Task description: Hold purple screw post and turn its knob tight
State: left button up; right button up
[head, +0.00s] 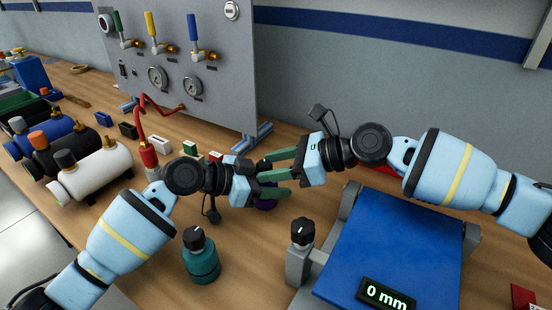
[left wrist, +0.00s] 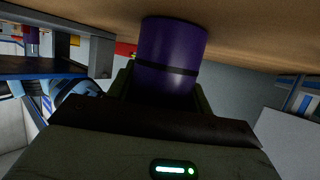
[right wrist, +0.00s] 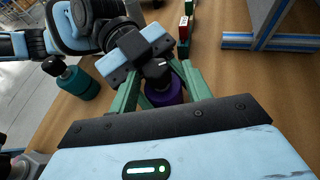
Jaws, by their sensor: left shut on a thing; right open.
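The purple screw post (left wrist: 172,48) stands on the wooden bench between my two grippers. In the head view only a bit of the purple post (head: 265,205) shows below the fingers. Its black knob (right wrist: 157,72), with a white mark, shows on top of the post in the right wrist view. My left gripper (head: 275,184) is shut on the post's body from the left. My right gripper (head: 278,161) is open, its green fingers on either side of the knob from the right. Whether they touch the knob cannot be told.
A teal post (head: 202,262) with a black knob stands in front. A blue plate rig (head: 390,240) reading 0 mm is at the right. A grey gauge panel (head: 190,60) stands behind. Cylinders, including a white one (head: 95,172), lie at the left.

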jog(key=shift+s+a+n+g, duration=0.1)
jog(key=shift+a+n+g, duration=0.1)
jog(key=shift+n+g, duration=0.2)
jog(key=shift+w+n+g, duration=0.25)
jog(key=shift+n+g, duration=0.85)
jog(key=shift+g, duration=0.2)
jog(key=shift+w+d+r+y, duration=0.1)
jog(key=shift+d+r+y, duration=0.05)
jog(key=shift+d+y, duration=0.2)
jog(key=v, duration=1.2)
jog(key=w+d+r+n+t+h, duration=0.1)
jog(key=w+r+n+t+h, duration=0.15)
jog(key=w+t, duration=0.35)
jog(key=w+r+n+t+h, duration=0.1)
jog(key=w+n+t+h, duration=0.2)
jog(key=w, duration=0.4)
jog(key=w+a+r+n+t+y, duration=0.1)
jog(key=w+r+n+t+y, duration=0.2)
jog(key=r+n+t, duration=0.5)
jog(key=shift+a+r+n+y, duration=0.25)
jog(key=shift+r+n+y, duration=0.15)
jog(key=shift+r+n, duration=3.15)
